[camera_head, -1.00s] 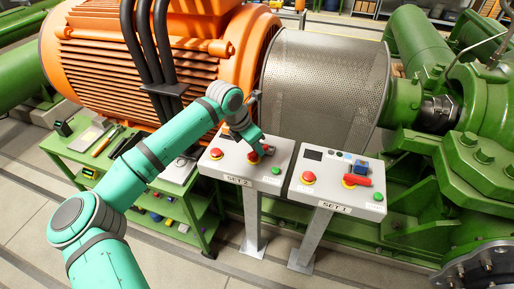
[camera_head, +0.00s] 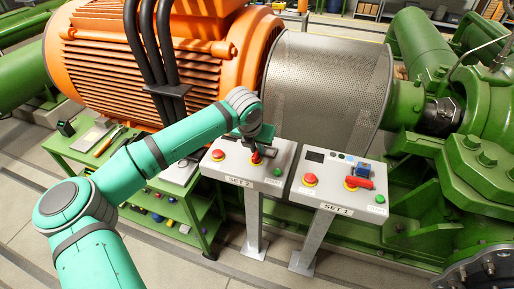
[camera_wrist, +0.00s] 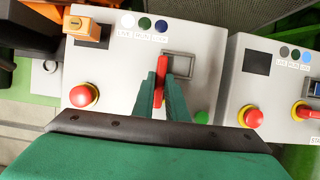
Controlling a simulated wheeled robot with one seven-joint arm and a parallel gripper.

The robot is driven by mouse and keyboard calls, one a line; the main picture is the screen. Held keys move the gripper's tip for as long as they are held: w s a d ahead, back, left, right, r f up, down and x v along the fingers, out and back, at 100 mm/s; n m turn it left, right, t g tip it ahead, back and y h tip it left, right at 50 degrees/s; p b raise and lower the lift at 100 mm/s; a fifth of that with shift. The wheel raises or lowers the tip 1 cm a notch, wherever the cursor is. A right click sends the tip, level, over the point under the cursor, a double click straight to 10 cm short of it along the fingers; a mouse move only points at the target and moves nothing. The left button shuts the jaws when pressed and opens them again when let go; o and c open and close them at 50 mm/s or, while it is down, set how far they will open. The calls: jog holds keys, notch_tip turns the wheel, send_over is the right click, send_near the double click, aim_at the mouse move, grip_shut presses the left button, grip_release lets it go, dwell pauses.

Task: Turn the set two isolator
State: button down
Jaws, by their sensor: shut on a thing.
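The set two panel (camera_head: 228,169) is the left of two grey pedestals, with its label facing me. It fills the middle of the wrist view (camera_wrist: 118,65). Its red isolator handle (camera_head: 256,159) stands between my fingers, and in the wrist view the handle (camera_wrist: 162,64) points straight up the picture, in line with the fingers. My gripper (camera_head: 258,149) is shut on this handle; in the wrist view both green fingers (camera_wrist: 164,87) flank it. The isolator's base is mostly hidden by the fingers.
The set two panel also carries a red stop button (camera_wrist: 83,95), a green button (camera_wrist: 201,117), an orange block (camera_wrist: 84,29) and three lamps. The set one panel (camera_head: 325,188) stands close on the right, its red handle (camera_head: 358,183) lying crosswise. A green tool cart (camera_head: 75,150) is left.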

jog(key=shift+r, duration=0.1)
dwell(0.3)
jog(key=c, duration=1.8)
grip_release()
jog(key=shift+o, duration=0.2)
jog(key=v, duration=1)
jog(key=shift+s+r, duration=0.2)
jog(key=shift+r, duration=0.1)
jog(key=shift+d, duration=0.1)
